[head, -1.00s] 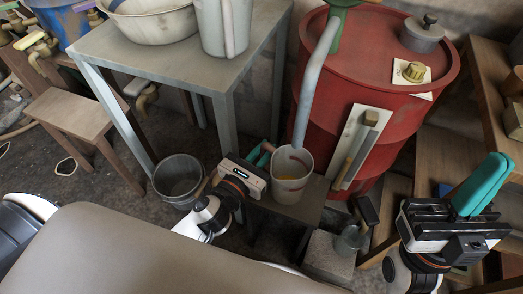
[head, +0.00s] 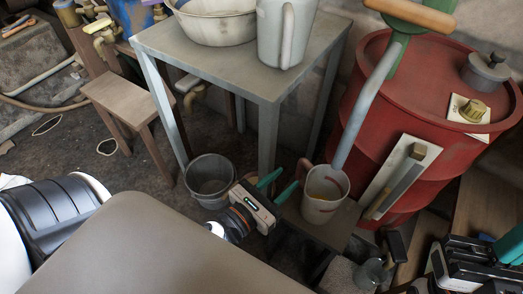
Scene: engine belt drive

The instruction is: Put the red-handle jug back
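The red-handle jug (head: 327,209), pale with red marks, stands upright on a low wooden stand (head: 340,232), below the end of the pump's grey spout (head: 362,115). Something yellow shows inside it. Its red handle (head: 304,170) is on its left side. My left gripper (head: 281,184) is just left of the jug. Its two teal fingers are spread, with nothing seen between them, and one tip is close to the handle. I cannot tell if it touches. My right gripper (head: 510,247) is at the right edge, partly cut off.
A grey table (head: 205,65) holds a pale basin (head: 215,22) and a grey jug (head: 286,30). A grey bucket (head: 210,182) stands left of my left gripper. The red drum (head: 425,85) stands behind the jug. A glass bottle (head: 373,272) is at the front right.

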